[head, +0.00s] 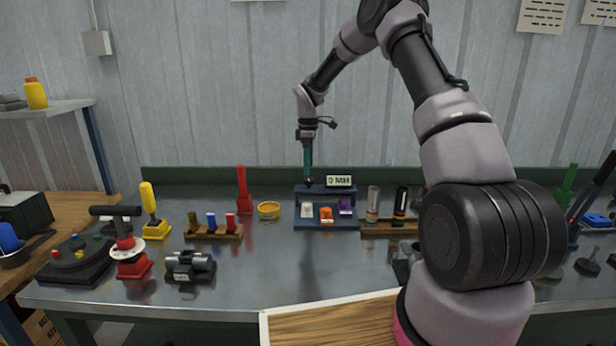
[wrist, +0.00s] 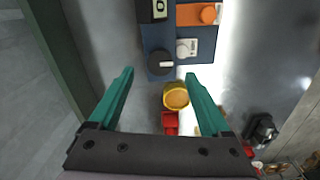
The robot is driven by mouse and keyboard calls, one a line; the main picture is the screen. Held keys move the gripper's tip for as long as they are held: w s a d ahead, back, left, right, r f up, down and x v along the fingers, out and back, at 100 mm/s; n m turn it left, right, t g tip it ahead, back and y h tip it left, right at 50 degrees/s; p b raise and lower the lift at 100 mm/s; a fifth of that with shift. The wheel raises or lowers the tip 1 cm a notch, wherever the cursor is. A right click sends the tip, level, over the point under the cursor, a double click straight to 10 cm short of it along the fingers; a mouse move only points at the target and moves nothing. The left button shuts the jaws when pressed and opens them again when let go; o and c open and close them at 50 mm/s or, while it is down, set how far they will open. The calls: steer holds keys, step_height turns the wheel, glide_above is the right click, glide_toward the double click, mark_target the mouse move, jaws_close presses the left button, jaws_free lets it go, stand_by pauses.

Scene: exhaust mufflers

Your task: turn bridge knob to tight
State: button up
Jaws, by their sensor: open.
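The bridge is a dark blue stand (head: 325,224) at the back middle of the bench, also seen in the wrist view (wrist: 153,37). Its black round knob (wrist: 160,62) has a white pointer mark facing right in the wrist view. In the head view the knob (head: 308,182) is a small dark spot left of the display (head: 339,181). My gripper (head: 308,175) points down over the knob.
The stand holds white (head: 307,209), orange (head: 326,215) and purple (head: 346,207) blocks. A yellow ring (head: 268,210) and red post (head: 243,192) stand to its left. A wooden rack (head: 386,230) with cylinders is at right.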

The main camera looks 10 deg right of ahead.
mark_target(309, 179)
steer(key=shift+f, duration=2.25)
steer(key=shift+c, duration=0.4)
jaws_close()
